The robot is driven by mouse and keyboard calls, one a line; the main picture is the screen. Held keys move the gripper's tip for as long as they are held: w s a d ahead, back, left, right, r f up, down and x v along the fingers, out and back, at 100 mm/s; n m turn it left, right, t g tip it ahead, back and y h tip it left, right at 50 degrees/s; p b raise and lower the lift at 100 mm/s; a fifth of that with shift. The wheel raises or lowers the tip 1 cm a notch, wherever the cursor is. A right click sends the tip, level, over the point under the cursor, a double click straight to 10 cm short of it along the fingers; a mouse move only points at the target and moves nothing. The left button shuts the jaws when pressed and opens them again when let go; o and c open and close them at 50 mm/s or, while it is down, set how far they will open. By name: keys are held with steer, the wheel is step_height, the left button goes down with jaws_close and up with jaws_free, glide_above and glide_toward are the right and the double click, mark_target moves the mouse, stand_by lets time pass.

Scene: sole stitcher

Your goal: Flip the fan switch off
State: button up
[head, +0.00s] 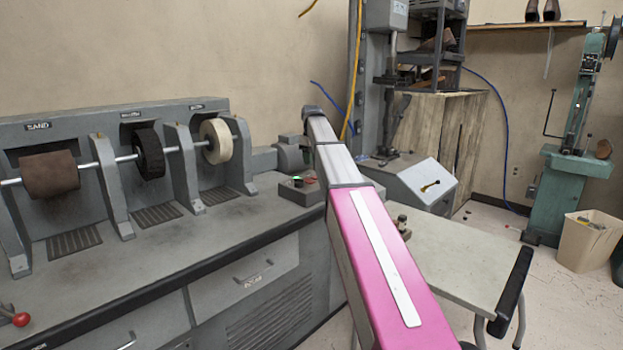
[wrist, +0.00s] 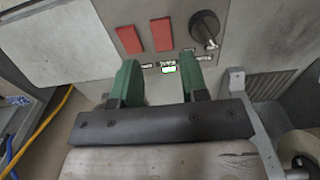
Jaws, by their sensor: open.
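Two red rocker switches sit side by side on a grey panel at the top of the wrist view, a left one (wrist: 129,40) and a right one (wrist: 161,34). The small labels below them are too blurred to read, so I cannot tell which is the fan switch. My gripper (wrist: 160,68) has two green fingers standing apart below the switches, with nothing between them. The fingertips appear just short of the switches; contact is not visible. In the head view my arm reaches away over the bench, and the gripper's fingers and the red switches are hidden.
A black knob (wrist: 204,29) is right of the switches, and a small green-lit indicator (wrist: 168,69) shows between the fingers. A yellow cable (wrist: 42,130) runs at lower left. A grey bench (head: 150,245) with sanding wheels is left of my arm; a small table (head: 470,260) is right.

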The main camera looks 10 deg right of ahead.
mark_target(312, 182)
step_height(312, 182, down, 8)
steer(key=shift+f, duration=0.15)
stand_by(0.3)
